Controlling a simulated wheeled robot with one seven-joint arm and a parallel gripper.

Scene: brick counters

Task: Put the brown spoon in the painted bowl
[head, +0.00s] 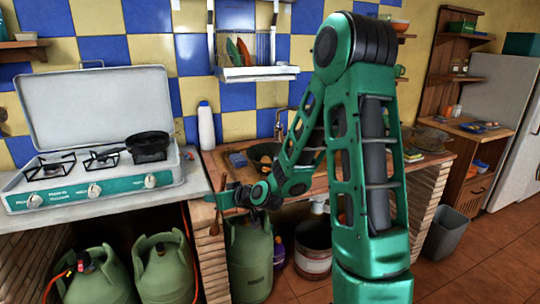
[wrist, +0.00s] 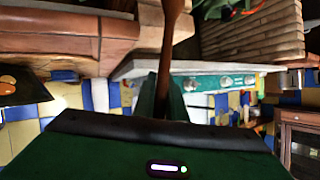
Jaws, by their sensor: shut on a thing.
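My gripper (head: 219,199) is shut on the brown spoon (head: 216,215), holding it upright in front of the counter edge, between the stove counter and the sink counter. In the wrist view, the spoon (wrist: 172,35) runs up from between the two green fingers of my gripper (wrist: 162,98). Its lower end is hidden by the gripper body. I cannot surely identify the painted bowl. A dark round vessel (head: 264,153) sits at the sink behind my arm, partly hidden, and an orange bowl (head: 398,25) stands on a wall shelf at the upper right.
A camping stove (head: 95,190) with a black pan (head: 148,142) stands on the left counter. A white bottle (head: 206,127) is by the wall. Green gas cylinders (head: 165,268) and a bucket (head: 313,250) stand below. The wooden counter (head: 228,182) is partly covered by my arm.

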